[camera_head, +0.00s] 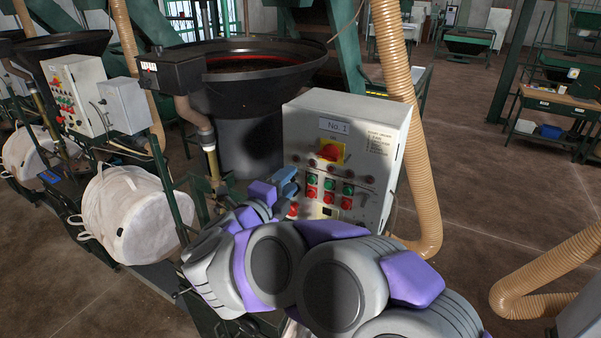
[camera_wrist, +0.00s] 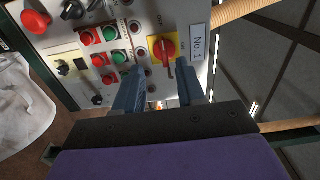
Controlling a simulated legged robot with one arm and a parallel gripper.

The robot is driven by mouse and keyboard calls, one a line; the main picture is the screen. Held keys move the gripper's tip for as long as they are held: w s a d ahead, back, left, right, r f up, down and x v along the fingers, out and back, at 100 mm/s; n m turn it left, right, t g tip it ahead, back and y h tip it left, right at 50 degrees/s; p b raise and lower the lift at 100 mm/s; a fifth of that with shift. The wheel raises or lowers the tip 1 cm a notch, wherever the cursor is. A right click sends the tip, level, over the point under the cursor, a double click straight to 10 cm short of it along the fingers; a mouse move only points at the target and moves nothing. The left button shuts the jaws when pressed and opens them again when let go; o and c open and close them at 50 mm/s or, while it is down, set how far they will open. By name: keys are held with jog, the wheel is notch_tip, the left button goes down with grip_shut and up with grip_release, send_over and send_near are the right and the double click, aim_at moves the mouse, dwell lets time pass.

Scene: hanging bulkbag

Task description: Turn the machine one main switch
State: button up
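The machine one control box (camera_head: 378,130) is a pale grey cabinet labelled "No.1" in the head view. Its main switch (camera_head: 330,152) is a red rotary knob on a yellow plate, above rows of red and green buttons. In the wrist view the main switch (camera_wrist: 164,49) shows sideways, with its red handle reaching down the picture toward the gap between my fingers. My gripper (camera_wrist: 160,80) is open, its two blue-grey fingers apart with nothing held. In the head view my gripper (camera_head: 288,183) is to the lower left of the switch, in front of the panel's left side.
A second control box (camera_head: 75,95) with similar buttons stands at the left. White bulk bags (camera_head: 130,213) hang beside the machines. A black hopper bowl (camera_head: 255,58) is behind, and a tan hose (camera_head: 415,170) runs along the box's right. Open floor lies to the right.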

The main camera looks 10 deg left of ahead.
jog(key=shift+v, duration=2.7)
jog(key=shift+w, duration=0.1)
jog(key=w+a+n+y+b, duration=0.25)
jog(key=n+y+b, duration=0.25)
jog(key=n+y, duration=0.5)
jog(key=s+d+f+n+g+y+b, duration=0.1)
jog(key=s+d+f+n+g+b, duration=0.3)
jog(key=s+d+f+n+g, duration=0.35)
jog(key=s+d+f+n+g+y+b, duration=0.1)
jog(key=s+d+f+n+g+b, duration=0.3)
jog(key=s+f, duration=0.55)
jog(key=s+d+f+g+h+b, duration=0.1)
jog(key=s+d+f+g+h, duration=0.2)
jog(key=s+d+f, duration=0.3)
jog(key=s+d+f+g+h+b, duration=0.2)
jog(key=s+d+f+g, duration=0.2)
jog(key=s+d, duration=0.9)
notch_tip(320, 180, down, 3)
jog(key=shift+s+d+f+h+b, duration=0.1)
jog(key=shift+s+d+h+b, duration=0.2)
jog(key=shift+s+h, duration=0.1)
